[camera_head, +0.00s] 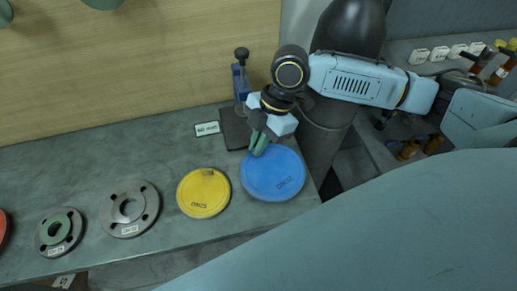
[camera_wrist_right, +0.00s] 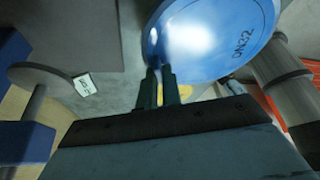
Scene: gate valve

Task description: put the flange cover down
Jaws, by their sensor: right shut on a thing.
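The flange cover is a blue disc (camera_head: 272,174) marked DN32, near the right end of the grey bench. My right gripper (camera_head: 259,143) comes down over its far edge, with the fingers shut on the rim. In the right wrist view the fingers (camera_wrist_right: 159,85) pinch the edge of the blue disc (camera_wrist_right: 215,40), which lies roughly flat. I cannot tell whether its underside touches the bench. My left gripper is not in view.
A yellow disc (camera_head: 203,193) lies just left of the blue one. Grey flanges (camera_head: 129,209) (camera_head: 56,232) stand further left. Behind the gripper is a blue device with a dark base (camera_head: 236,130), beside a small label (camera_head: 207,128). The bench (camera_head: 130,160) is clear behind the flanges.

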